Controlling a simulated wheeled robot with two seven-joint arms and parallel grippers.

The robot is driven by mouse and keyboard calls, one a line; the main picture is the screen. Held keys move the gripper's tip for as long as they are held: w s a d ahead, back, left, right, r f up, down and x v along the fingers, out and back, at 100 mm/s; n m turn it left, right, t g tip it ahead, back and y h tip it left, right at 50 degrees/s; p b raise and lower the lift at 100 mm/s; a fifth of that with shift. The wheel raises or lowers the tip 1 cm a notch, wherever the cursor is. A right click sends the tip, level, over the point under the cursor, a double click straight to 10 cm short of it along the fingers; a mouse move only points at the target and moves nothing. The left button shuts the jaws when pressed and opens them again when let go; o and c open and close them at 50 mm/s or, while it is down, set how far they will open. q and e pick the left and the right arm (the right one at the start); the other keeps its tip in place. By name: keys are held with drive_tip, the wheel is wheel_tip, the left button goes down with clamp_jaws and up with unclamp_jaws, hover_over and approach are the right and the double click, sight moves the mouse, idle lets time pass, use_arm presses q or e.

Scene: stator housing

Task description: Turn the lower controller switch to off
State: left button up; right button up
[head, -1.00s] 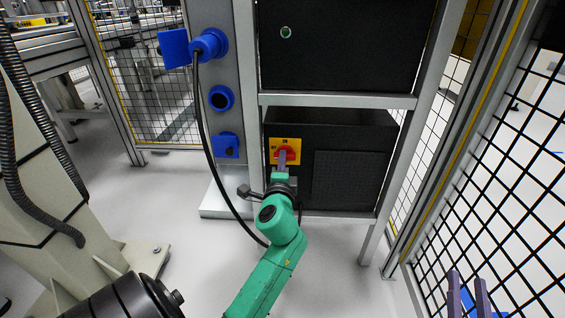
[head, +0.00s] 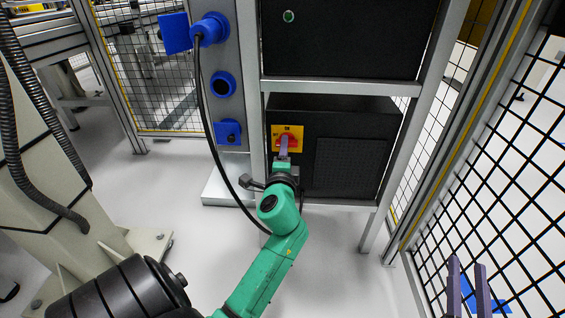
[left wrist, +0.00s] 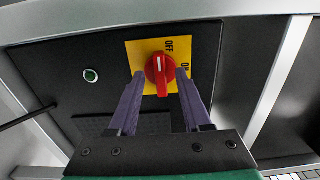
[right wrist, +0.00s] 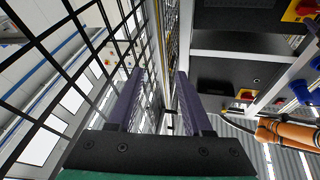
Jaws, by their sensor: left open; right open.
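The lower controller (head: 350,165) is a black box in the bottom bay of the metal frame. Its red rotary switch (head: 289,139) sits on a yellow plate (head: 275,133) at the box's upper left. My left gripper (head: 283,148) is right at the switch in the head view and partly covers it. In the left wrist view the red switch (left wrist: 161,72) lies between the open fingertips of my left gripper (left wrist: 160,80); contact cannot be told. OFF shows on the plate (left wrist: 148,47). My right gripper (head: 467,268) is open and empty by the mesh fence; its fingers also show in the right wrist view (right wrist: 160,80).
An upper black box (head: 345,45) with a green button (head: 288,16) sits above. A black cable (head: 208,130) hangs from a blue plug (head: 211,29) on the left post and passes behind my left arm. A mesh fence (head: 480,170) stands close on the right.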

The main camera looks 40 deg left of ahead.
wheel_tip(320, 180, down, 5)
drive_tip(key=s+g, duration=0.1)
drive_tip(key=g, duration=0.1)
use_arm(q)
drive_tip(key=v, duration=1.3)
drive_tip(key=shift+s+d, duration=0.25)
drive_tip(key=shift+s, duration=0.05)
use_arm(e)
wheel_tip(320, 180, up, 8)
drive_tip(key=w+t, duration=0.1)
drive_tip(key=t, duration=0.2)
drive_tip(key=shift+w+d+r, duration=0.2)
